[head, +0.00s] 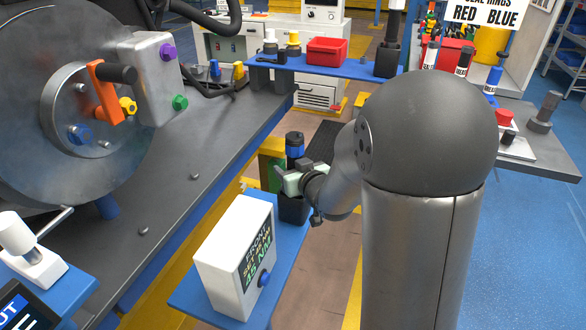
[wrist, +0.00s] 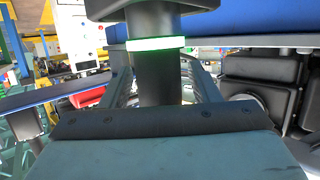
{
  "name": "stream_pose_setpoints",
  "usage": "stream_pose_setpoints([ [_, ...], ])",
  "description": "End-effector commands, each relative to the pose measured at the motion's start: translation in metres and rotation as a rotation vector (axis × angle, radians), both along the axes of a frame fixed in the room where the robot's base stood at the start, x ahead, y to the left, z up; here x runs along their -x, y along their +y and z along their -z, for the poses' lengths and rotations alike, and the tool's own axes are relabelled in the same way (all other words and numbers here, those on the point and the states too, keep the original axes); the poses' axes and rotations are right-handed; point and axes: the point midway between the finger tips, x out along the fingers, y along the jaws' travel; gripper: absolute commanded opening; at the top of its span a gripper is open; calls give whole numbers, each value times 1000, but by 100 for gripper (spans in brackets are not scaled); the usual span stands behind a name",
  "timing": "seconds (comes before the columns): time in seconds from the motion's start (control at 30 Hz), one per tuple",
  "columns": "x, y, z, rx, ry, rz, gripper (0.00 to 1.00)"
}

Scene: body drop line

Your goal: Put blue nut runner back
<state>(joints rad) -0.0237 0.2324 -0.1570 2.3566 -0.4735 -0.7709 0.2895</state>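The blue nut runner (head: 295,146) is a dark upright tool with a blue band near its top. It stands over a black holder (head: 293,211) on a blue shelf. In the wrist view its dark cylindrical body (wrist: 155,78) runs between my fingers, with a lit green ring around it. My gripper (head: 290,182) is around the body from the right, with the fingers close against both sides. The tool's lower end is hidden, so I cannot tell whether it is seated in the holder.
A white torque box (head: 236,258) stands on the near part of the blue shelf (head: 199,307). A grey bench (head: 150,225) with a large drum fixture (head: 60,105) is at left. A blue rail with a red bin (head: 327,51) crosses behind. The floor shows beside the shelf.

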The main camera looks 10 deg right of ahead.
Motion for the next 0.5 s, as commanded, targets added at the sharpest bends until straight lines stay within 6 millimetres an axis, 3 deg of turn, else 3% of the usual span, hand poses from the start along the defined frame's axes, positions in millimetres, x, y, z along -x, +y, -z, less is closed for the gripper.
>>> stream_pose_setpoints([
  [0.17,5,-1,-5,0,-1,1,56],
  [0.5,70,-15,-23,0,-7,2,56],
])
